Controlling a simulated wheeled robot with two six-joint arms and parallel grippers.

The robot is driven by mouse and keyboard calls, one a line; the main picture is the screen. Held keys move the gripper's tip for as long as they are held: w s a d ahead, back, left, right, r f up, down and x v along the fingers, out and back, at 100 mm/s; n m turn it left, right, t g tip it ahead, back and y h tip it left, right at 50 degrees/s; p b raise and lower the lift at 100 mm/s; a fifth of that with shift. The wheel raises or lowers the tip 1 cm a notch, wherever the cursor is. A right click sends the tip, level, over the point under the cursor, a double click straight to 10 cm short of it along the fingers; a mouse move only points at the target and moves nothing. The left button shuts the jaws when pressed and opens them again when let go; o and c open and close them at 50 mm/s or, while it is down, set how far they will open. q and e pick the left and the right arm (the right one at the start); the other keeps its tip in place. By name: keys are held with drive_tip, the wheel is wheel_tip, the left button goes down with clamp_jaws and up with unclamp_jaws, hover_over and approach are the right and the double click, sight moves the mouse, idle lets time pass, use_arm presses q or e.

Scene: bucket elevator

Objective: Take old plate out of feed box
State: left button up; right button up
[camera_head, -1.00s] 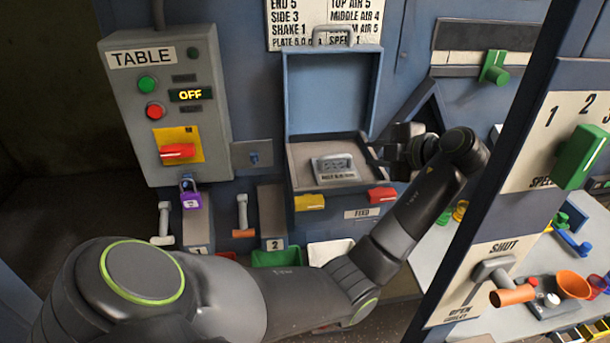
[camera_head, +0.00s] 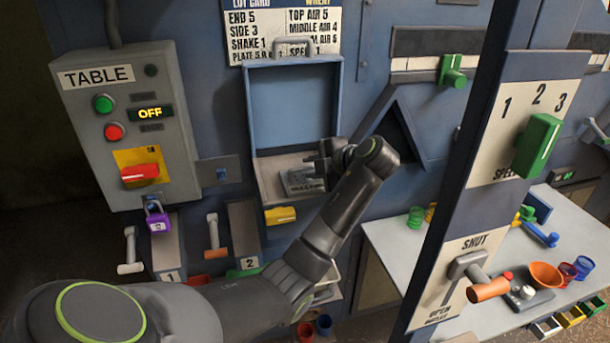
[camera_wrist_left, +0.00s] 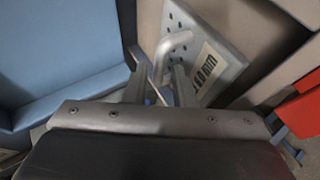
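The feed box (camera_head: 268,182) stands with its blue lid (camera_head: 292,105) raised. The old plate (camera_head: 298,181), a grey plate with a raised handle, lies in the box, partly covered by my left gripper (camera_head: 322,168). In the left wrist view, the plate (camera_wrist_left: 230,65) shows holes and a white label ending in "mm". Its handle (camera_wrist_left: 178,42) reaches down between the two fingers of my left gripper (camera_wrist_left: 160,88). The fingers stand apart, one on each side of the handle; I see no clear grip on it. My right gripper is not in view.
A yellow catch (camera_head: 280,215) is on the box front; a red catch (camera_wrist_left: 298,110) shows in the wrist view. The TABLE control box (camera_head: 130,120) stands left, reading OFF. A blue post (camera_head: 470,190) with levers stands right, before a white table (camera_head: 405,250).

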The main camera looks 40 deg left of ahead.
use_arm(q)
drive_tip(key=shift+x, duration=0.9)
drive_tip(key=shift+s, duration=0.1)
drive_tip(key=shift+c, duration=0.4)
clamp_jaws()
drive_tip(key=shift+r, duration=0.15)
